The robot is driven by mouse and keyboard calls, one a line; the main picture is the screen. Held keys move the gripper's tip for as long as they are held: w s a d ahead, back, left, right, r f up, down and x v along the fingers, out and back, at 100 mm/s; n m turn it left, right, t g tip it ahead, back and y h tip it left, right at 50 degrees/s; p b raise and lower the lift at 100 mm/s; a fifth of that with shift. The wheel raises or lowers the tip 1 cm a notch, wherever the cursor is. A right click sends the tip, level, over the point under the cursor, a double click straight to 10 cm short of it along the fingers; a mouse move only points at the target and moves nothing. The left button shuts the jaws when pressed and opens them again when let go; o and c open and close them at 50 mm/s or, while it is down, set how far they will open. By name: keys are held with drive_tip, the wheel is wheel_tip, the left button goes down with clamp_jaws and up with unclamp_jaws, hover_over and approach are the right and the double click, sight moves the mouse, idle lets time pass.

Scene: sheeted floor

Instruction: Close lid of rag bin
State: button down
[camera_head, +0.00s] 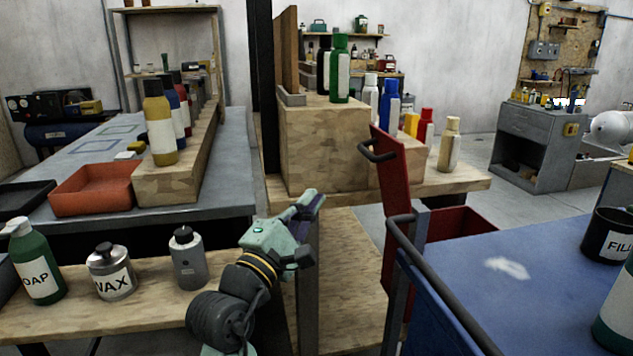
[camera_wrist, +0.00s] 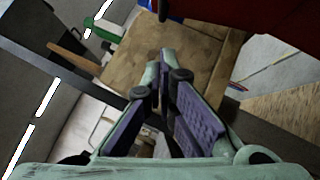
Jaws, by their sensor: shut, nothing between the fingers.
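The red rag bin (camera_head: 462,222) stands right of centre in the head view, partly hidden behind the blue-topped cart. Its red lid (camera_head: 392,175) stands open, nearly upright, with a dark bar handle (camera_head: 376,156) near its top. My gripper (camera_head: 312,203) is to the left of the lid, apart from it, over the wooden surfaces. In the wrist view my gripper (camera_wrist: 165,62) has its purple-padded fingers together and empty. A dark red surface (camera_wrist: 280,22) at the upper right there appears to be the lid.
The blue-topped cart (camera_head: 520,262) with a dark rail (camera_head: 450,290) stands at the right front. A wooden bench (camera_head: 150,275) with soap, wax and grey bottles is at the left. A wooden block (camera_head: 325,140) carrying bottles stands behind my gripper.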

drive_tip(key=p, duration=0.1)
approach(358, 147)
drive_tip(key=w+a, duration=0.1)
drive_tip(key=w, duration=0.2)
drive_tip(key=shift+w+d+r+p, duration=0.2)
drive_tip(key=shift+d+r+p, duration=0.1)
drive_tip(key=shift+d, duration=0.4)
drive_tip(key=shift+w+d+r+p, duration=0.2)
drive_tip(key=shift+d+r, duration=0.1)
drive_tip(key=shift+d, duration=0.35)
